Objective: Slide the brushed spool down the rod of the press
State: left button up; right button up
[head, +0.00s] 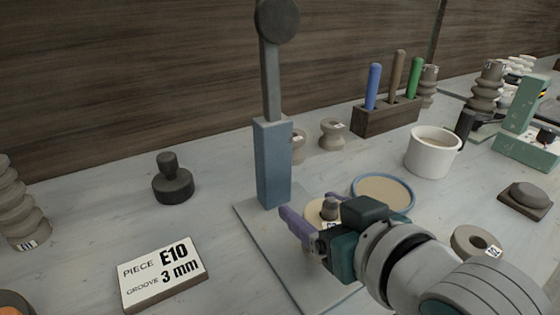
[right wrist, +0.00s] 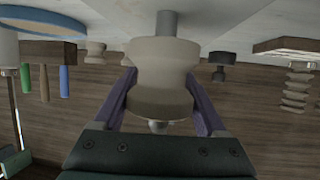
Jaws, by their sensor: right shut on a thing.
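The pale spool (head: 315,214) sits around the short grey rod (head: 331,206) of the press, over its flat base plate (head: 262,232). My right gripper (head: 311,208) is shut on the spool, one purple finger on each side. In the right wrist view, upside down, the spool (right wrist: 160,72) is between the fingers. The rod (right wrist: 167,22) shows between spool and plate, so the spool is apart from the plate. A rounded tip (right wrist: 158,126) sticks out of the spool's other end. The press has a blue column (head: 272,165) and a grey lever (head: 270,80). My left gripper is not in view.
A blue-rimmed round dish (head: 383,190) and a white cup (head: 433,152) stand to the right. A grey ring (head: 476,243) lies near my right arm. A dark stamp (head: 172,180) and the E10 card (head: 163,272) are left of the press, with clear table between.

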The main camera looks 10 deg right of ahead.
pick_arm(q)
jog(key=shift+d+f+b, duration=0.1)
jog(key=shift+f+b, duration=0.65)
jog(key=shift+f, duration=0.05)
pick_arm(e)
jog(key=shift+f, duration=1)
jog(key=shift+f, duration=0.1)
jog(key=o, duration=1.6)
pick_arm(q)
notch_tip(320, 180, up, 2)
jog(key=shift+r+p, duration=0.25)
jog(key=shift+p, duration=1)
pick_arm(e)
jog(key=v, duration=0.9)
jog(key=shift+s, duration=0.3)
jog(key=s+d+r+g+h+p, duration=0.1)
jog(key=s+d+r+g+p, duration=0.2)
jog(key=s+r+g+p, duration=0.35)
jog(key=s+d+r+g+h+p, duration=0.2)
jog(key=s+d+r+g+p, duration=0.1)
jog(key=s+r+p, duration=0.5)
pick_arm(q)
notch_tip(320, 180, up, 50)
jog(key=p, duration=3.5)
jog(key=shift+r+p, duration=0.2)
jog(key=shift+p, duration=0.2)
pick_arm(e)
notch_tip(320, 180, up, 34)
jog(key=shift+a, duration=0.2)
